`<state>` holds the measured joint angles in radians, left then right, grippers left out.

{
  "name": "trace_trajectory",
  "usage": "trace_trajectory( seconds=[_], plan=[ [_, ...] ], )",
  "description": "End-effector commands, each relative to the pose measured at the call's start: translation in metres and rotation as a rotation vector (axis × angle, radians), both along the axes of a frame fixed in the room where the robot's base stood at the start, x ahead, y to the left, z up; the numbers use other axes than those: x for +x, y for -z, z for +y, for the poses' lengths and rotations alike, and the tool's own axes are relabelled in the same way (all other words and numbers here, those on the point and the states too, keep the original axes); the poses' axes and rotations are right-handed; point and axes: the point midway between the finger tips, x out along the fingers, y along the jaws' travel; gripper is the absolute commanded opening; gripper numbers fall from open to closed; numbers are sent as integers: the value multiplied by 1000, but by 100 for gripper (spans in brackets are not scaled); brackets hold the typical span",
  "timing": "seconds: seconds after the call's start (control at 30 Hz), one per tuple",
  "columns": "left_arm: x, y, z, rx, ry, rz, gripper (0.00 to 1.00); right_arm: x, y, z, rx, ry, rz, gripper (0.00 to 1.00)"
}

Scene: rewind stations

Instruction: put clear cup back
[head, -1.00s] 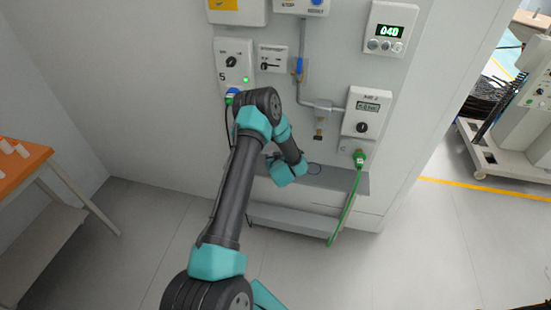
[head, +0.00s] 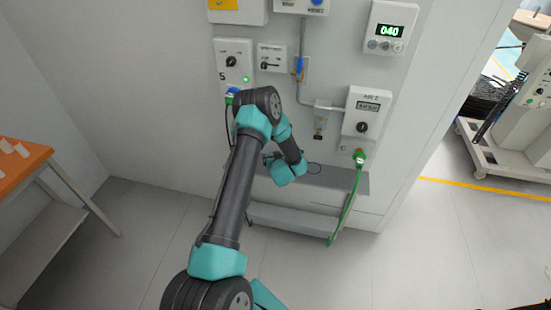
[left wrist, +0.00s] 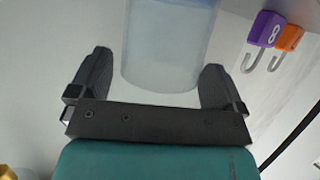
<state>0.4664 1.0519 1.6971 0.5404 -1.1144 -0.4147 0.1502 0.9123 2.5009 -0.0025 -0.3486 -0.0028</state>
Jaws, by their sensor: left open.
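In the left wrist view, a clear, bluish cup (left wrist: 170,45) stands between the two fingers of my left gripper (left wrist: 157,72). The fingers are spread, with narrow gaps beside the cup. Its upper part is cut off by the frame edge. In the head view, my left gripper is hidden behind my own arm near the shelf. My right gripper is not in view.
A grey shelf (head: 340,180) runs along the wall. A green hose (head: 347,215) hangs at its right. An orange-topped table (head: 20,165) is at left.

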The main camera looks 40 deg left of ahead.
Motion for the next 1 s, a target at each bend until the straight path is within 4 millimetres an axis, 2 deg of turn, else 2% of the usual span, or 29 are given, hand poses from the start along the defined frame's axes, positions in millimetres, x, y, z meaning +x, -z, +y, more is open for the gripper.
trace_trajectory(
  seconds=[0.23,0.63,0.8,1.0],
  plan=[
    [-18,-12,-23,-1,2,2,96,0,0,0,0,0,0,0],
    [-59,-39,-75,0,3,2,96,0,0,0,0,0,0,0],
    [-67,-44,-84,2,-1,0,96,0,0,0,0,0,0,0],
    [-69,-45,-85,1,-1,1,96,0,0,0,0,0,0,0]
  ],
)
